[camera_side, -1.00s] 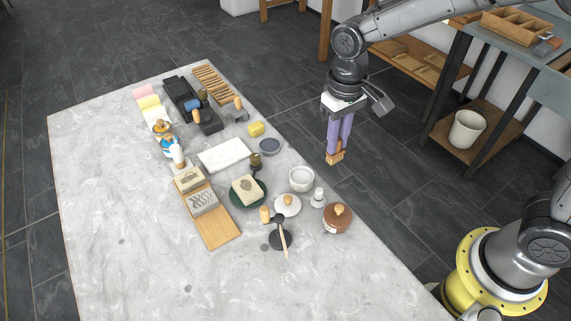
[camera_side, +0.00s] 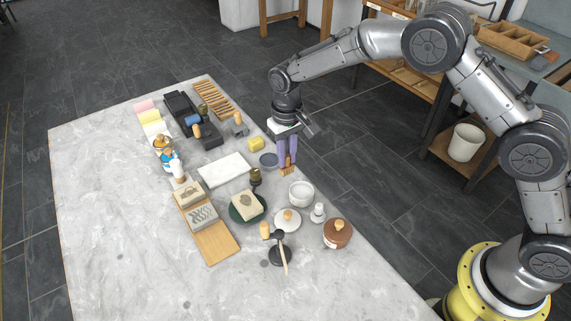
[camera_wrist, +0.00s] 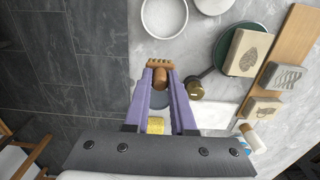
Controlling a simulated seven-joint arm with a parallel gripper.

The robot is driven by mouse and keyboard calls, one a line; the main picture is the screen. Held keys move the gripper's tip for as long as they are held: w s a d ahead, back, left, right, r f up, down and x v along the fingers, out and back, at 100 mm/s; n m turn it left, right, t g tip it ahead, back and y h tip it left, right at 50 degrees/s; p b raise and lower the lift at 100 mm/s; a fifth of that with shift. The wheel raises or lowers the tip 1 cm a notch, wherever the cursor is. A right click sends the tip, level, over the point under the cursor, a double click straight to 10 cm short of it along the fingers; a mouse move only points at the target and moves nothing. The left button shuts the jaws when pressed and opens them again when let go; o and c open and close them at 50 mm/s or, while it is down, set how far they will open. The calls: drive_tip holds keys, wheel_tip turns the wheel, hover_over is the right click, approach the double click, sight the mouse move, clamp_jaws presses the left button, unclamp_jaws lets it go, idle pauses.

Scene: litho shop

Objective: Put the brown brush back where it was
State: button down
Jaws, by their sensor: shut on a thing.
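My gripper (camera_side: 288,158) has purple fingers and is shut on the brown brush (camera_side: 287,171), which hangs bristles down near the table's right edge. In the side view the brush appears between the grey-blue dish (camera_side: 268,160) and the white bowl (camera_side: 301,194); its height above the table is hard to tell. In the wrist view the brush's tan bristle end (camera_wrist: 161,63) points to the top of the picture, with its rounded brown handle between the fingertips. The fingers partly hide the grey-blue dish there.
A dark brass-coloured knobbed tool (camera_side: 255,177) stands left of the brush, by a green round plate (camera_side: 236,216) bearing a carved block. A yellow sponge (camera_side: 256,144), white slab (camera_side: 223,168) and slatted wooden rack (camera_side: 213,101) lie farther back. The table's front left is clear.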

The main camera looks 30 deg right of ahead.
drive_tip(key=shift+w+f, duration=0.25)
drive_tip(key=shift+f, duration=1.5)
drive_tip(key=shift+f, duration=0.15)
drive_tip(key=c, duration=0.8)
unclamp_jaws()
drive_tip(key=shift+o, duration=0.2)
wheel_tip(320, 180, up, 12)
drive_tip(key=shift+r, duration=0.2)
drive_tip(key=shift+s, duration=0.1)
